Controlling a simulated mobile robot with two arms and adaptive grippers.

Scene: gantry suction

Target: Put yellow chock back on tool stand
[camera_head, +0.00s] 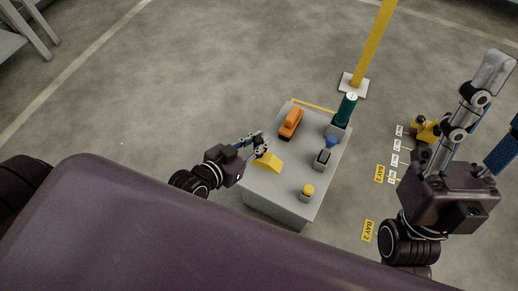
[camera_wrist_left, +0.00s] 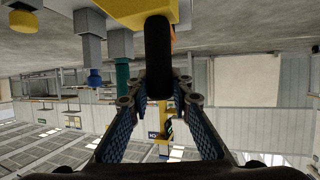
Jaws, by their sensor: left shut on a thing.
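The yellow chock (camera_head: 268,163) is a wedge at the left side of the grey tool stand's top (camera_head: 285,199). In the left wrist view, the chock (camera_wrist_left: 128,10) is at the upper edge, with its black handle (camera_wrist_left: 158,58) between my fingers. My left gripper (camera_head: 260,146) is shut on that handle; it also shows in the left wrist view (camera_wrist_left: 160,95). I cannot tell whether the chock touches the stand or hangs just above it. My right gripper (camera_head: 498,105) is at the right, its fingers apart and empty, clear of the stand.
The stand also bears an orange item (camera_head: 291,122), a dark green cylinder (camera_head: 346,108), a blue-topped piece (camera_head: 331,141), a dark-topped block (camera_head: 323,158) and a yellow-topped post (camera_head: 307,191). A yellow pole (camera_head: 373,45) rises behind. A yellow object (camera_head: 424,128) lies on the floor at right.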

